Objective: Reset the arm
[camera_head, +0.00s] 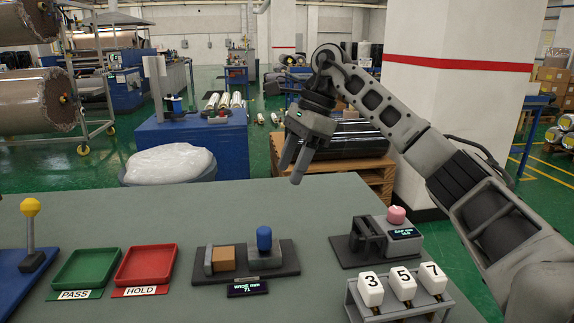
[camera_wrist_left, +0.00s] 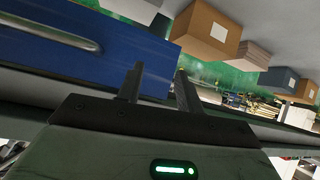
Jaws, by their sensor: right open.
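My right arm reaches in from the right in the head view. Its gripper (camera_head: 291,172) hangs open and empty above the far edge of the grey-green table (camera_head: 300,210), pointing down and clear of everything on it. My left gripper (camera_wrist_left: 158,80) shows only in the left wrist view, with its two dark fingers apart and nothing between them. The left arm is outside the head view.
On the table are a green PASS tray (camera_head: 87,268), a red HOLD tray (camera_head: 146,264), a fixture with a brown block (camera_head: 223,258) and blue knob (camera_head: 264,238), a pink-buttoned device (camera_head: 396,215), and a numbered rack (camera_head: 400,310). The table's middle back is clear.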

